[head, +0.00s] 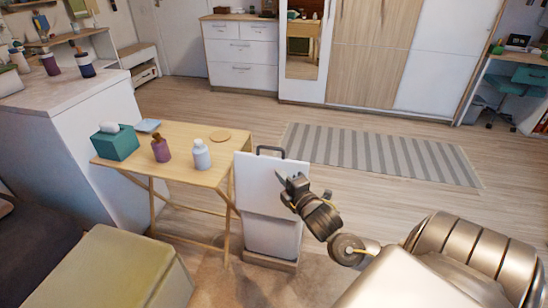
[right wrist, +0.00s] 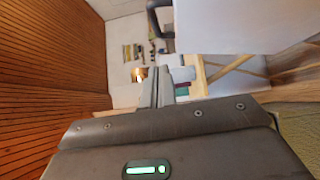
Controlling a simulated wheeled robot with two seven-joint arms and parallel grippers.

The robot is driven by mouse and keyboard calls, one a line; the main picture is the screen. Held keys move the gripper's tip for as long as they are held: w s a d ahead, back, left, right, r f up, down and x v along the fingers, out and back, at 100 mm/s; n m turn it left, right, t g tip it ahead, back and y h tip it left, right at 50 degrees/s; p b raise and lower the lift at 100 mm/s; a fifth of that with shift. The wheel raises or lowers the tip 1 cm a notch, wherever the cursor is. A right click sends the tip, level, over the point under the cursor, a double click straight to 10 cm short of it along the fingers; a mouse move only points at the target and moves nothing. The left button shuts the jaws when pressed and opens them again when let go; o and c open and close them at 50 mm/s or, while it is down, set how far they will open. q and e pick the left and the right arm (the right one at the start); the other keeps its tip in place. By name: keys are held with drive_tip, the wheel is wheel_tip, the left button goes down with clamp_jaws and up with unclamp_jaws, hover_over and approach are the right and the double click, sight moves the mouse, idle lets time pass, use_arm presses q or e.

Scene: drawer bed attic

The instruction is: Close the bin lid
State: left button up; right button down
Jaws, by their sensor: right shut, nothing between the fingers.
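The white bin (head: 272,236) stands on the floor at the right end of the small wooden table. Its white lid (head: 256,188) is open, raised as a flat panel above the body, with a dark handle (head: 270,149) at its top edge. My right gripper (head: 281,178) is shut and empty, in front of the lid's right part in the head view; I cannot tell whether it touches. In the right wrist view its closed fingers (right wrist: 158,88) show near the middle, with a white panel, probably the lid (right wrist: 225,30), at upper right. My left gripper is not in view.
The folding table (head: 185,140) holds a teal tissue box (head: 115,142), a plum bottle (head: 161,149) and a pale bottle (head: 202,155). An olive ottoman (head: 115,270) stands at lower left. Open floor and a striped rug (head: 380,153) lie beyond the bin.

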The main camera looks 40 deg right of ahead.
sight(271, 163)
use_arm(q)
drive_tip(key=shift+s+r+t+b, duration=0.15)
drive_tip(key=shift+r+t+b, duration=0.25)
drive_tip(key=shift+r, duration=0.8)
use_arm(e)
drive_tip(key=w+d, duration=0.4)
drive_tip(key=w, duration=0.4)
drive_tip(key=shift+w+d+r, duration=0.15)
drive_tip(key=shift+w+d, duration=0.1)
drive_tip(key=shift+w, duration=0.15)
